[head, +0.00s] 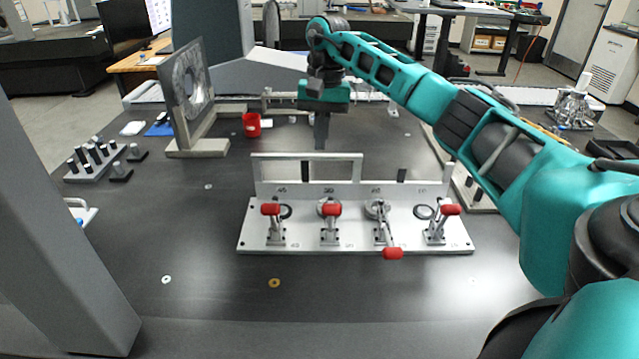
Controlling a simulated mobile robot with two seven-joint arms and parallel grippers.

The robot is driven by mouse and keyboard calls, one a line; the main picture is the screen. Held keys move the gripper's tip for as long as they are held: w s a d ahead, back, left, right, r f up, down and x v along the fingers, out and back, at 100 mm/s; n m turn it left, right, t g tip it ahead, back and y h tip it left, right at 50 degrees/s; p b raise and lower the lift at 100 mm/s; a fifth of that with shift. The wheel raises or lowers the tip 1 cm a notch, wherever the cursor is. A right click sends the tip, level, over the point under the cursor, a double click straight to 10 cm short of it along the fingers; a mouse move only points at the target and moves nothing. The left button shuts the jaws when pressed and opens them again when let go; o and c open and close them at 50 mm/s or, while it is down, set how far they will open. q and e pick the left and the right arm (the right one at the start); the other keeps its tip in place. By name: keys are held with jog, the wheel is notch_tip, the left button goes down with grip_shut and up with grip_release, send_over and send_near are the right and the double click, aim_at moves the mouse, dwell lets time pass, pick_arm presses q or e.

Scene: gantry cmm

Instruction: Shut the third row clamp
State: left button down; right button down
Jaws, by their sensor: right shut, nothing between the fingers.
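A grey fixture plate (285,241) on the dark table carries a row of clamps with red handle grips. Counting from the left, the first clamp (272,228) and second clamp (331,228) have their handles upright. The third clamp (381,232) has its handle swung down toward the front, its red grip (393,253) low over the plate's front edge. The fourth clamp (437,230) has its handle raised and leaning right. My right gripper (320,146) is shut and empty, pointing down above and behind the fixture's rear rail, apart from the clamps. My left gripper is out of view.
The rear rail (306,157) stands behind the clamps. A red cup (251,125) and an upright framed plate (190,85) stand behind left. A peg block (92,160) sits at far left.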

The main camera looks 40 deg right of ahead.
jog(key=d+r, duration=0.1)
jog(key=d, duration=0.1)
send_over(331, 216)
jog(key=w+d, duration=0.3)
notch_tip(331, 216, down, 11)
jog(key=shift+s+a+f+h, duration=0.15)
jog(key=shift+a+f+h, duration=0.15)
jog(key=shift+a+f, duration=0.1)
